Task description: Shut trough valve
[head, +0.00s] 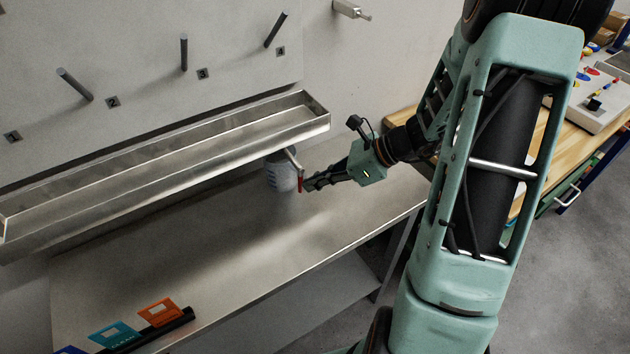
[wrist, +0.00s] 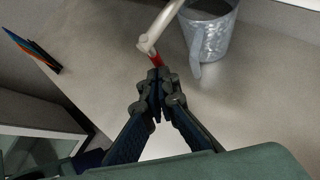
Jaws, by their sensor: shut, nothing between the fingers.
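The metal trough (head: 180,150) runs along the back panel. Under its right end is a valve with a red-tipped lever (head: 300,183), which hangs down beside a grey mug (head: 281,172). In the wrist view the valve's pale bent pipe or handle (wrist: 160,28) comes down from the top, with its red part (wrist: 163,66) just beyond my fingertips. My gripper (head: 310,184) is shut and empty, its tips at or very near the red part; I cannot tell if they touch. The mug (wrist: 208,35) stands to the right of the pipe in the wrist view.
The steel bench top (head: 230,240) under the trough is mostly clear. Orange and teal tags (head: 158,311) stand on a dark bar at its front left. Pegs (head: 184,52) stick out of the panel above. A wooden table (head: 519,205) is at the right.

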